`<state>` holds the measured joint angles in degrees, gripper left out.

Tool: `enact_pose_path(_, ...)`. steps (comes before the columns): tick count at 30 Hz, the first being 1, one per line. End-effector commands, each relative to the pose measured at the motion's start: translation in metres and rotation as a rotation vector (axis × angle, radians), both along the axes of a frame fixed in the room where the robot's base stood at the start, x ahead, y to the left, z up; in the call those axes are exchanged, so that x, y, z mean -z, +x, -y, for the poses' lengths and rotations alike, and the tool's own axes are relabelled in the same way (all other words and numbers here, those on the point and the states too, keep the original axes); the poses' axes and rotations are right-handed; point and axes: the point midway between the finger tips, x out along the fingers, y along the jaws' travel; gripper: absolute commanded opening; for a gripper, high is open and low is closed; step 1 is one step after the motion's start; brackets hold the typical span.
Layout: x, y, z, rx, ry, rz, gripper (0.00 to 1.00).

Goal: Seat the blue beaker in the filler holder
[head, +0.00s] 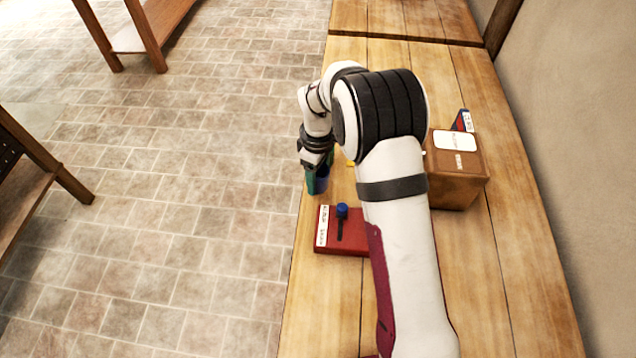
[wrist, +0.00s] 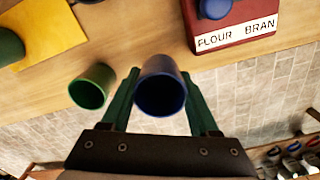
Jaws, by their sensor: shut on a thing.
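My gripper (head: 317,172) is at the left edge of the table in the head view, pointing down. In the wrist view its green fingers (wrist: 160,98) are shut on the blue beaker (wrist: 160,92), which shows its open, dark mouth to the camera. The beaker also shows in the head view (head: 320,186), partly covered by the gripper. A green beaker (wrist: 92,87) is just left of the left finger in the wrist view, near the table edge. I cannot make out the filler holder in either view.
A red box (head: 334,243) with a blue-knobbed lever stands near my gripper; its label (wrist: 237,33) reads "FLOUR BRAN". A brown box (head: 458,185) stands right of my arm. A yellow panel (wrist: 50,28) bears a dark green thing (wrist: 9,47). Tiled floor lies beyond the table edge.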

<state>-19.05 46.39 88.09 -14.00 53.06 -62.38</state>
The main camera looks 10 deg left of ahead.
Motion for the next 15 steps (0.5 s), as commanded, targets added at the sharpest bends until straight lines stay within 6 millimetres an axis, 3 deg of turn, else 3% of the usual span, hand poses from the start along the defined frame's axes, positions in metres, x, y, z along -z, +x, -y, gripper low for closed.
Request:
enact_pose_path(9,-0.044,-0.014,0.070,0.004,0.000,0.002,0.00)
enact_pose_path(15,-0.065,-0.022,0.105,0.003,0.001,0.001,0.00)
